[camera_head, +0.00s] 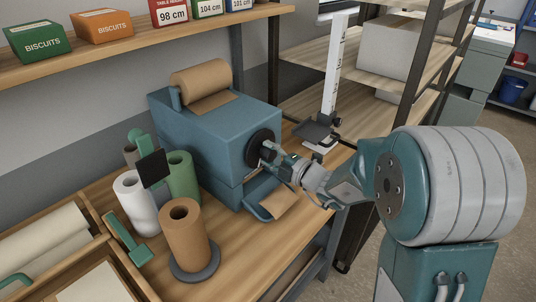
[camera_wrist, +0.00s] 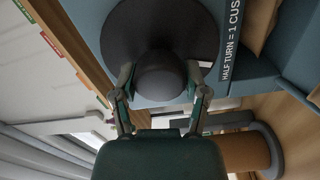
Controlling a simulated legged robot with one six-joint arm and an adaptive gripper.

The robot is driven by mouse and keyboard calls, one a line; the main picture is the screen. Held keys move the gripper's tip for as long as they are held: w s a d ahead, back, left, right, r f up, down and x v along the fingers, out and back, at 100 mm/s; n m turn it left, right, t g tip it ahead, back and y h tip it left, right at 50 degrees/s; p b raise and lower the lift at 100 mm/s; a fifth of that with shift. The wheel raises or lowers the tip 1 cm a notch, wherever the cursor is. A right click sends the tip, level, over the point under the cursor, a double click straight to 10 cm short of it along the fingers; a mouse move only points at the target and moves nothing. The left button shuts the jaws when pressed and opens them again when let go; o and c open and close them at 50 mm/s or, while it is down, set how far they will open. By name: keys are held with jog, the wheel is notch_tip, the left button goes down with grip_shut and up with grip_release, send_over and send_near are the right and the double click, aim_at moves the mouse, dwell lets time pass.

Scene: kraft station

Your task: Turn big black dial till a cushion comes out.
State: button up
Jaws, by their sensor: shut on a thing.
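The big black dial (camera_head: 262,143) is on the front face of a blue-grey machine (camera_head: 215,150) on the wooden bench. In the wrist view, the dial's round dark knob (camera_wrist: 160,76) sits in front of a wider black disc. My gripper (camera_head: 270,152) is at the dial, its two fingers on either side of the knob and shut on it in the wrist view (camera_wrist: 160,88). A label beside the dial reads "HALF TURN = 1 CUS", the rest cut off. A brown paper roll (camera_head: 200,85) is on top of the machine. Brown paper (camera_head: 279,204) shows at the outlet below the dial.
A brown roll on a stand (camera_head: 185,235), a white roll (camera_head: 135,200) and a green roll (camera_head: 183,177) stand left of the machine. A shelving rack (camera_head: 410,60) is behind my arm.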

jog(key=o, duration=1.1)
jog(key=shift+w+d+f, duration=0.15)
jog(key=shift+d+f, duration=0.05)
jog(key=shift+o, duration=0.2)
jog(key=v, duration=1.2)
jog(key=shift+a, duration=0.1)
